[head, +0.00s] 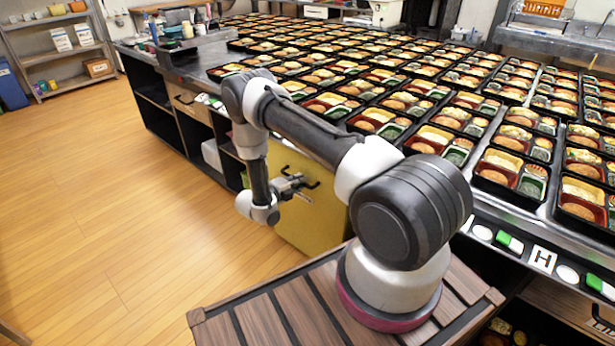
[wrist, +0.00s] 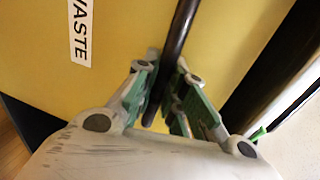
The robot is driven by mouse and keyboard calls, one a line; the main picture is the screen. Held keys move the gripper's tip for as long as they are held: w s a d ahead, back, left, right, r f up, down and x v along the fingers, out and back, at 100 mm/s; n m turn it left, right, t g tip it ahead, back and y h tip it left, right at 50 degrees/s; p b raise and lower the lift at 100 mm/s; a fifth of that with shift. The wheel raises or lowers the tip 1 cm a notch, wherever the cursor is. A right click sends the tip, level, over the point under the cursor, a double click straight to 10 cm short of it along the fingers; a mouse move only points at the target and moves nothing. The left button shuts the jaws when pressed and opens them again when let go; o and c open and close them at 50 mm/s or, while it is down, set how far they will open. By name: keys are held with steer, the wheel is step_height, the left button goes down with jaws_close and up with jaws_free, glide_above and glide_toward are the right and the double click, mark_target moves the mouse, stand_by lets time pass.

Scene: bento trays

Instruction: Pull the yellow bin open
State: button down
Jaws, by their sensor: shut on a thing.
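The yellow bin (head: 318,215) is set in the counter's front, low down, partly hidden by my arm. In the wrist view its yellow face (wrist: 120,20) fills most of the picture, with a white "WASTE" label (wrist: 80,30). Its dark bar handle (wrist: 183,28) runs between the green-padded fingers. My gripper (head: 303,187) is at the bin's front in the head view, and its fingers (wrist: 166,100) are closed around the handle in the wrist view. I cannot tell whether the bin stands out from the counter.
The countertop (head: 215,55) carries many filled bento trays. Dark open shelves (head: 155,115) and a wooden drawer (head: 188,101) lie left of the bin. The wooden floor (head: 90,200) is clear on the left. A shelf rack (head: 60,55) stands at the far left.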

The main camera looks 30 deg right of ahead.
steer(key=f+v, duration=0.3)
steer(key=v, duration=1.4)
steer(key=a+f+v, duration=0.1)
steer(key=f+v, duration=0.3)
steer(key=v, duration=1.4)
steer(key=shift+s+a+f, duration=0.25)
steer(key=shift+a, duration=0.1)
steer(key=c, duration=1.5)
jaws_free()
steer(key=shift+o, duration=0.2)
steer(key=v, duration=1.2)
